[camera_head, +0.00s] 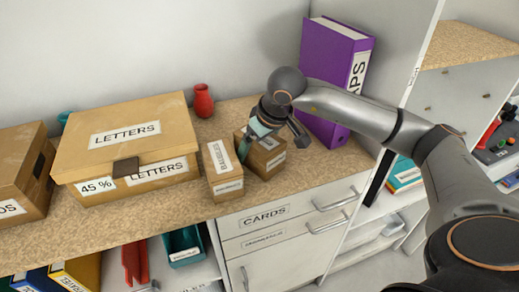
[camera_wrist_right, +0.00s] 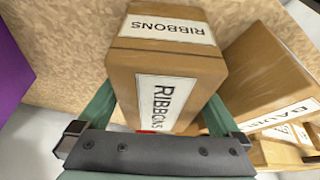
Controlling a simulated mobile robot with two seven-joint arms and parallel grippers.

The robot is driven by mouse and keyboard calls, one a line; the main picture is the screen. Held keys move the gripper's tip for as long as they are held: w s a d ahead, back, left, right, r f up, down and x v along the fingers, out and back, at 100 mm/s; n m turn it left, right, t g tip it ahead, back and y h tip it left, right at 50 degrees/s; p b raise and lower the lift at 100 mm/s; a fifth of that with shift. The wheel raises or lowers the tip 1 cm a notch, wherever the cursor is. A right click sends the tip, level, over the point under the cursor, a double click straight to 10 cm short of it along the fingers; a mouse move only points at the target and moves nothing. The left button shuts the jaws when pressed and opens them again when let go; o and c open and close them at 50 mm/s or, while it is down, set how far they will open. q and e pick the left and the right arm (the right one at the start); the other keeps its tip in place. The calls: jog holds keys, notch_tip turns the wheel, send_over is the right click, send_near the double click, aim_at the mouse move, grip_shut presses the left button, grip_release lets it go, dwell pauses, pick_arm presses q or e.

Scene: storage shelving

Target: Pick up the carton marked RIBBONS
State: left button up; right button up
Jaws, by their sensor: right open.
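The RIBBONS carton (camera_wrist_right: 165,75) is a small brown box with white labels. In the wrist view it stands between the two green fingers of my right gripper (camera_wrist_right: 160,112), which is open. In the head view the carton (camera_head: 270,161) stands on the counter, partly covered by my right gripper (camera_head: 250,141), which reaches down over it from the right. I cannot tell whether the fingers touch its sides. My left gripper is not in view.
A narrow carton (camera_head: 222,172) stands close beside it on the left; its label starts "BAU" in the wrist view (camera_wrist_right: 272,85). A big LETTERS box (camera_head: 125,140) is further left. A red vase (camera_head: 203,101) and purple binder (camera_head: 334,75) stand behind.

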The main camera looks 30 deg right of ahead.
jog(key=shift+f+b, duration=0.25)
jog(key=shift+b, duration=0.05)
dwell(0.5)
jog(key=c, duration=1.2)
jog(key=shift+r, duration=0.15)
